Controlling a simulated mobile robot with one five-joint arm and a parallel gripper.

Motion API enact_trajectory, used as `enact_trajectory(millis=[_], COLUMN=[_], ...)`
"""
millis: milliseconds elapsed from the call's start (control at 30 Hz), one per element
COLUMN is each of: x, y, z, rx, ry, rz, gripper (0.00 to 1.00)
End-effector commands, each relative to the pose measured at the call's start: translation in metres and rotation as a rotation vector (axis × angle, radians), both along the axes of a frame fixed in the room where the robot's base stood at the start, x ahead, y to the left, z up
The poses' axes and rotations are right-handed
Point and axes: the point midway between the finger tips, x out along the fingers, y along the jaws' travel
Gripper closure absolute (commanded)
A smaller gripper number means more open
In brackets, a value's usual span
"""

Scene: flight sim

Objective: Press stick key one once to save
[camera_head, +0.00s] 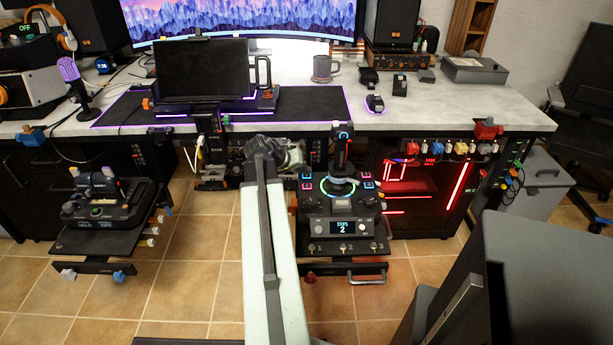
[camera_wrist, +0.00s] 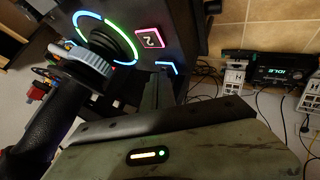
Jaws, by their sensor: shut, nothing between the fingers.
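The flight stick (camera_head: 341,150) stands upright on its dark base, with a glowing ring at its foot. Small lit keys flank the ring: a left pair (camera_head: 307,180) and a right pair (camera_head: 368,180). Their numbers are too small to read in the head view. A display (camera_head: 342,228) on the base shows a 2. My gripper (camera_head: 288,156) is shut and empty, just left of the stick base. In the wrist view the stick (camera_wrist: 45,125) is at the left; a pink key marked 2 (camera_wrist: 151,38) and part of a blue-lit key (camera_wrist: 167,68) show beside the ring.
A throttle unit (camera_head: 100,200) is on a mount at the left. The desk (camera_head: 430,110) with a monitor stands behind, and a dark chair (camera_head: 540,280) is at front right. A box reading IDLE (camera_wrist: 288,70) and cables show in the wrist view.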

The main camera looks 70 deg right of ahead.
Motion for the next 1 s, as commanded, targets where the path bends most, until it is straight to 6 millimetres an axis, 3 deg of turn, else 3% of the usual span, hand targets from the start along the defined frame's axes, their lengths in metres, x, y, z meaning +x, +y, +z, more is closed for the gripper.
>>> enact_trajectory(millis=[700,1000], x=[0.000,0.001], y=[0.000,0.000], z=[-0.005,0.010], rx=[0.000,0.001], ry=[0.000,0.000], rz=[0.000,0.001], gripper=[1.00,1.00])
